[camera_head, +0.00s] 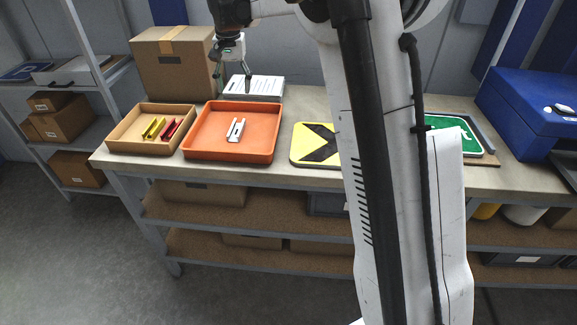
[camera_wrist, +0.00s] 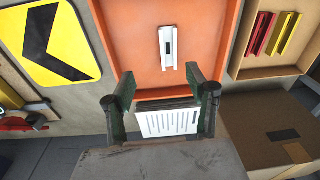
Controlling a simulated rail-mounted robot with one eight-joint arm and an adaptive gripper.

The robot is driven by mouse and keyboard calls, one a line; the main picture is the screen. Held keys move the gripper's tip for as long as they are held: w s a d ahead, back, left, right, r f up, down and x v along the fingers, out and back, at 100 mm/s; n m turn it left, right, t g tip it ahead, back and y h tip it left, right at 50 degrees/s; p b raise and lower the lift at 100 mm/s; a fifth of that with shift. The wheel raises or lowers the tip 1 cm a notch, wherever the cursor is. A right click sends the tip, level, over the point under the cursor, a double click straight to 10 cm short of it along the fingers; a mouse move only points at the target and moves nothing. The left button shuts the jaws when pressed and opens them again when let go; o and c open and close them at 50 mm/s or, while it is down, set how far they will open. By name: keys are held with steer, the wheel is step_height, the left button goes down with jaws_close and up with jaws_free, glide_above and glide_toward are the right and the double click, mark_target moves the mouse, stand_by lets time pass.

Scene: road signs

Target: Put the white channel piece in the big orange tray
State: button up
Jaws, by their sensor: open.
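The white channel piece (camera_head: 236,130) lies inside the big orange tray (camera_head: 205,147), near the middle of its floor. It also shows in the wrist view (camera_wrist: 168,47), lying in the orange tray (camera_wrist: 112,40). My gripper (camera_head: 233,84) is above the back edge of the tray, apart from the piece. In the wrist view my gripper (camera_wrist: 163,100) has its two fingers spread, with nothing between them.
A smaller tan tray (camera_head: 120,138) with yellow and red pieces stands left of the orange tray. A cardboard box (camera_head: 170,75) and a white lined panel (camera_head: 262,86) are behind. A yellow and black sign (camera_head: 303,145) lies to the right.

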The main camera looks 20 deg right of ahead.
steer(key=s+r+n+t, duration=0.15)
steer(key=s+r, duration=0.25)
steer(key=s, duration=0.7)
steer(key=s+r+n+t, duration=0.1)
steer(key=s+r+t, duration=0.15)
steer(key=s, duration=0.85)
steer(key=s+f+n+t, duration=0.1)
steer(key=s+f, duration=0.2)
steer(key=s, duration=0.6)
steer(key=s+f+n+t, duration=0.1)
steer(key=s+f, duration=0.3)
steer(key=s, duration=0.6)
steer(key=shift+f+n, duration=0.15)
steer(key=shift+n, duration=0.3)
steer(key=shift+f, duration=0.1)
step_height(320, 180, down, 3)
steer(key=b, duration=0.2)
steer(key=shift+b, duration=0.4)
